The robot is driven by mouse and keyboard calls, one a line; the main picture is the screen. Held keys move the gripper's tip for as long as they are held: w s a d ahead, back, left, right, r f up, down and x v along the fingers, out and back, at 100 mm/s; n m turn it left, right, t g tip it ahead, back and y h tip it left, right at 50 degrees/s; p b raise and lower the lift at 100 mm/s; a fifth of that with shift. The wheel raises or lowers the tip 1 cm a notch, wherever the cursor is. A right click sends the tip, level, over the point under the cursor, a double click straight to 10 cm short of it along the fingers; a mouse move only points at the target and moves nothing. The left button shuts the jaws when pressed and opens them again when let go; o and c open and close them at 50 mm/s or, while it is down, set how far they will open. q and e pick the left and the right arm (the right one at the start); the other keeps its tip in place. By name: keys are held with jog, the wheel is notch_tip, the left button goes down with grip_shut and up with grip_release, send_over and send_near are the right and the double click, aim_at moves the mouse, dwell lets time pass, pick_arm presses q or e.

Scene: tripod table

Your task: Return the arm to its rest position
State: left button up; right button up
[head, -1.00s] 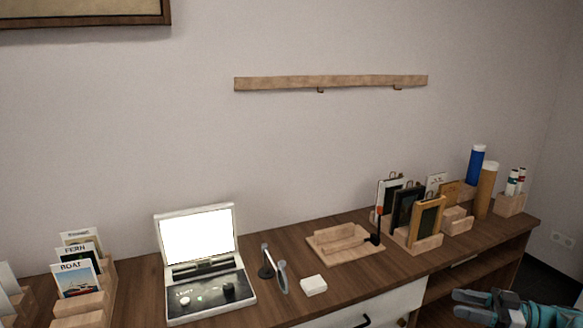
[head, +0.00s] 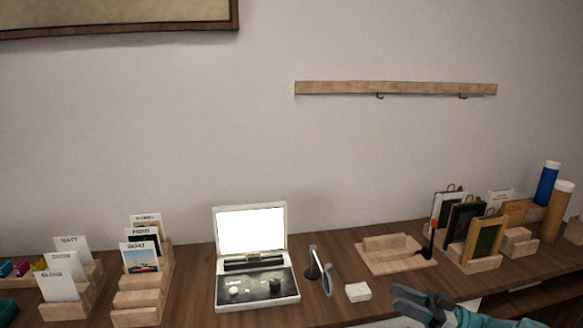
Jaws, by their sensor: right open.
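My right gripper (head: 418,302) comes in from the lower right, in front of the table's front edge. Its teal and dark jaws are open and hold nothing that I can see. The gripper is near a small white block (head: 358,292) but apart from it. My left gripper is not in view.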

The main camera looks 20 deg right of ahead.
jog(key=w+a+f+m+t+h, duration=0.2)
jog(key=w+a+m+t, duration=0.35)
jog(key=a, duration=0.75)
jog(key=w+a+f+m+g+h+p, duration=0.1)
jog(key=w+a+f+m+h, duration=0.2)
jog(key=a+f+m+h, duration=0.5)
jog(key=s+a+f+g+h, duration=0.1)
jog(key=s+a+f+g, duration=0.25)
jog(key=f, duration=0.25)
jog(key=s+a+f+g+h, duration=0.1)
jog(key=s+a+f+g, duration=0.1)
jog(key=s+a+f, duration=0.3)
jog(key=s+f+g+h, duration=0.1)
jog(key=s+f+g, duration=0.4)
jog(key=s, duration=0.6)
jog(key=s+d+f+n+g+h, duration=0.1)
jog(key=s+f+g, duration=0.4)
jog(key=s, duration=0.6)
jog(key=shift+s+f, duration=0.2)
jog(key=shift+f, duration=0.2)
jog(key=shift+w, duration=0.1)
